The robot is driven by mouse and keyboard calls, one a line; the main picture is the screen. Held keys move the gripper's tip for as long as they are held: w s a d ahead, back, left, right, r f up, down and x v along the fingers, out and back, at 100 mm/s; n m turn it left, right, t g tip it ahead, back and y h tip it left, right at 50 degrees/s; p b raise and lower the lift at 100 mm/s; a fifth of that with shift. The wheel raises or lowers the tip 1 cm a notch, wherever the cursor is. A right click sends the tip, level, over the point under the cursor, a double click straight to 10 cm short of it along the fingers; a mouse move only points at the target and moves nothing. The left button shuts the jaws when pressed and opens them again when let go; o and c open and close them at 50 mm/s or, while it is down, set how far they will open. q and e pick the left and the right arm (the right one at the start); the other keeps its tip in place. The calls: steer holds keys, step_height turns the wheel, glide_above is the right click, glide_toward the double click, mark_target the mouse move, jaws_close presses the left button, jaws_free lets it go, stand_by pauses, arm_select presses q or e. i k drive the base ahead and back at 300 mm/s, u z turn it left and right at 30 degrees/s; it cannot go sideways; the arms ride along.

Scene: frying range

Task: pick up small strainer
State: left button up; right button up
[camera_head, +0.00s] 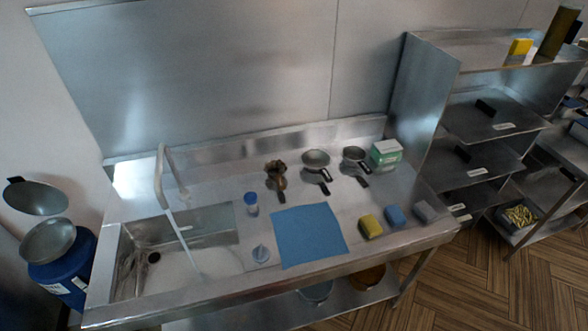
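Two round metal pieces with dark handles, which look like strainers or small pans, lie at the back of the steel counter (190,215). The left one (316,158) looks a little wider than the right one (354,155). Their handles point toward the front right. I cannot tell for sure which is the small strainer, or whether either has mesh. Neither of my grippers is in view.
A brown-headed tool (276,170) lies left of them, and a green-white box (386,152) stands right. In front are a blue cloth (308,236), a blue-capped bottle (251,203) and sponges (371,226). The sink (150,256) is left, shelves (470,148) right.

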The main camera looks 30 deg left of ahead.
mark_target(274, 169)
steer(key=u, duration=0.05)
steer(key=i, duration=1.05)
steer(key=u, duration=0.1)
